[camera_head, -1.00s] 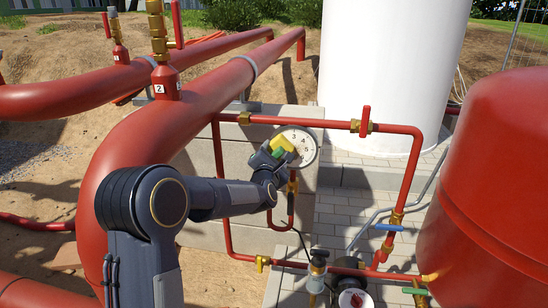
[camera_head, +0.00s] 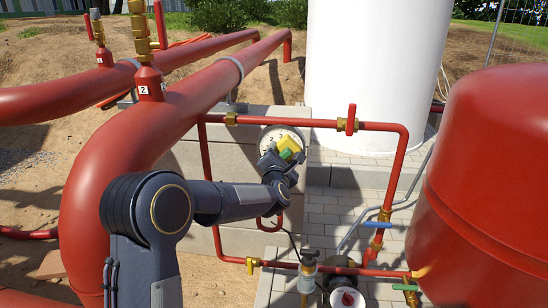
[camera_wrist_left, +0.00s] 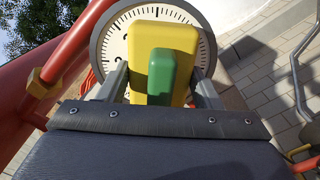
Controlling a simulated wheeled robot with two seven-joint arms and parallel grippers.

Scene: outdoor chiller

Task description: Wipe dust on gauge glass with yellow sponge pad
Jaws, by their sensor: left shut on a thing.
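A round gauge (camera_head: 284,136) with a white dial and dark marks hangs in front of the grey block wall. It also shows in the left wrist view (camera_wrist_left: 117,38), partly hidden behind the sponge. The yellow sponge pad (camera_head: 289,144) has a green grip block and shows large in the left wrist view (camera_wrist_left: 187,38). My left gripper (camera_head: 282,155) is shut on the sponge pad, with a finger on each side of it. The pad is in front of the dial; I cannot tell whether it touches the glass. No dust can be made out. My right gripper is not in view.
Thin red pipes (camera_head: 380,127) with a red valve handle (camera_head: 351,118) frame the gauge. A thick red pipe (camera_head: 110,160) runs at left. A big red tank (camera_head: 490,180) stands at right, a white tank (camera_head: 360,70) behind. Valves (camera_head: 308,270) stand low in front.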

